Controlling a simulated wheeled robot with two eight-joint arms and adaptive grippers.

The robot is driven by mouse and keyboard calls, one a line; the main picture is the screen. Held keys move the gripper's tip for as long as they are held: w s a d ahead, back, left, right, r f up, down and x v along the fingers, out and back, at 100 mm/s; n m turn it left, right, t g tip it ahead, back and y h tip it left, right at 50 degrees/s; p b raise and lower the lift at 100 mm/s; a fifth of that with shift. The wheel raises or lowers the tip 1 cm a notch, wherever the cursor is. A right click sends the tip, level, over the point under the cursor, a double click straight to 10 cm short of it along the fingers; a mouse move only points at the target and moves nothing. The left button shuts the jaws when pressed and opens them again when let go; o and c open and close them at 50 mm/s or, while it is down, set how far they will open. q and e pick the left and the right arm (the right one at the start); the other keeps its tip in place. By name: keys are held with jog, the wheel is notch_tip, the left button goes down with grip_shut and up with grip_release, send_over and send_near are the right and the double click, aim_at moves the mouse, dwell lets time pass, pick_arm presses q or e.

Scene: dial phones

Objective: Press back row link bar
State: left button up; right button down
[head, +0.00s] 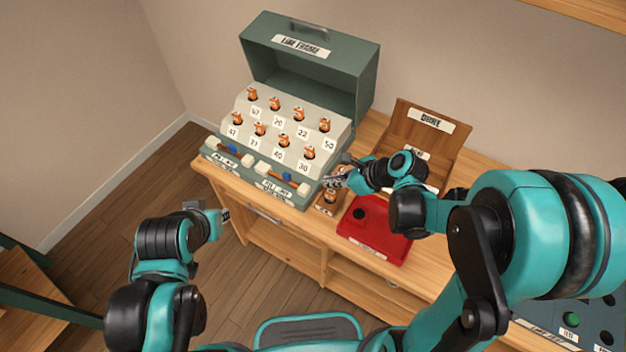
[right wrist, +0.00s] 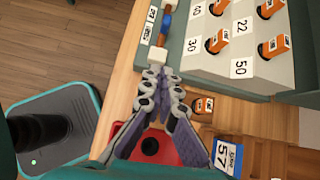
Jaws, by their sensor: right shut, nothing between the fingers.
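The grey-green box holds two rows of orange-capped plugs with number cards. Two bars with white end blocks and blue middles lie along its front ledge: the left bar (head: 231,150) and the right bar (head: 283,177). Their labels are too small to read, so I cannot tell which is the back row link bar. My right gripper (head: 331,181) is shut and empty, just right of the right bar's end. In the right wrist view its fingertips (right wrist: 161,76) are close to the white end block of a bar (right wrist: 158,56); contact is unclear. My left gripper (head: 224,215) hangs left of the table front.
A single orange plug (head: 331,197) stands right of the box. A red tray (head: 375,236) with a dark round hole lies beside it. A wooden stand (head: 413,127) is behind. The box's raised lid (head: 312,62) stands at the back.

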aim_at(290, 180)
jog(key=shift+d+f+m, duration=0.15)
jog(key=shift+m, duration=0.25)
jog(key=shift+f, duration=0.1)
jog(key=b+x, duration=0.3)
jog(key=x, duration=0.7)
jog(key=shift+w+a+f+b, duration=0.1)
jog(key=shift+w+a+b, duration=0.1)
jog(key=shift+a+b, duration=0.15)
jog(key=shift+w+a+r, duration=0.2)
jog(key=shift+w+a, duration=0.55)
jog(key=shift+a, duration=0.2)
jog(key=shift+w+a, duration=0.35)
jog(key=shift+a, duration=0.1)
jog(key=shift+r, duration=0.1)
